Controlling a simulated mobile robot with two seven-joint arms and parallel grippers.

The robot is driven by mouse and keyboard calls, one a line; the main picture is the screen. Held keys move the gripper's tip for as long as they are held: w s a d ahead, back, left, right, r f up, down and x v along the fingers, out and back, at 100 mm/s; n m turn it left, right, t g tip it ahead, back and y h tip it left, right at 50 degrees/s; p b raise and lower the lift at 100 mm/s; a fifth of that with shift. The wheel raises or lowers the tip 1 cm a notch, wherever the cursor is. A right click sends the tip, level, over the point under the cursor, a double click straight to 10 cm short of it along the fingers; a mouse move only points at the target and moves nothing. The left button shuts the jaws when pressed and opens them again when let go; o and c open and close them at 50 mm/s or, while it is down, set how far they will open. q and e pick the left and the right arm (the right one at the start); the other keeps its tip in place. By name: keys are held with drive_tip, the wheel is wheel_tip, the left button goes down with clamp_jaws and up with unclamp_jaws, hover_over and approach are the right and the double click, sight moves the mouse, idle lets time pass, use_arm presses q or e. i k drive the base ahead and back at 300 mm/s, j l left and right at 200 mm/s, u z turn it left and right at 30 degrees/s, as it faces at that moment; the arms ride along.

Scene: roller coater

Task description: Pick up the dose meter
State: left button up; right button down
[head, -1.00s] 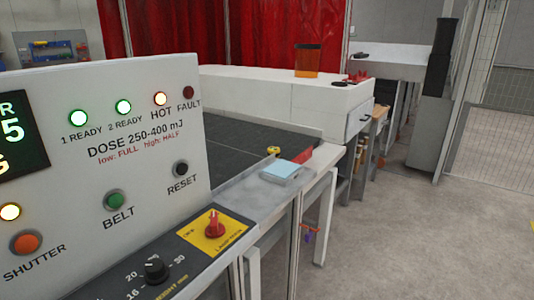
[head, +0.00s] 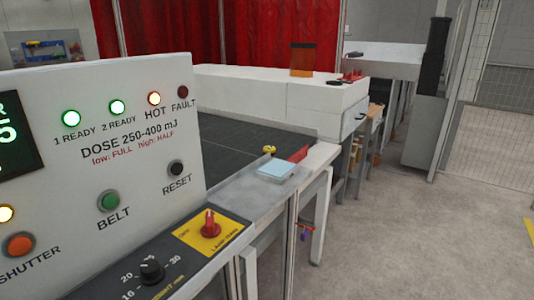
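No object in the head view is clearly marked as the dose meter. A small yellow and dark object (head: 269,150) sits at the near right edge of the dark conveyor belt (head: 235,140), too small to identify. A small dark flat object (head: 335,82) lies on the white machine housing (head: 270,88), also too small to identify. A pale blue pad in a clear tray (head: 276,169) lies on the grey ledge beside the belt. Neither of my grippers is in view.
The control panel (head: 110,150) fills the left, with lit READY and HOT lamps. A red switch (head: 210,224) sits on its lower console. A dark post (head: 434,60) stands at back right. The floor (head: 430,230) at right is clear.

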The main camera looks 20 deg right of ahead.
sight(268, 149)
drive_tip(key=l+u, duration=0.15)
drive_tip(key=u, duration=0.2)
drive_tip(key=l+u, duration=0.15)
drive_tip(key=u, duration=0.2)
drive_tip(key=l+u, duration=0.45)
drive_tip(key=l, duration=0.45)
drive_tip(key=k+l+u, duration=0.2)
drive_tip(key=l, duration=1.4)
drive_tip(key=k+l, duration=0.15)
drive_tip(key=l, duration=0.55)
drive_tip(key=l+u, duration=0.1)
drive_tip(key=l, duration=0.55)
drive_tip(key=k, duration=0.05)
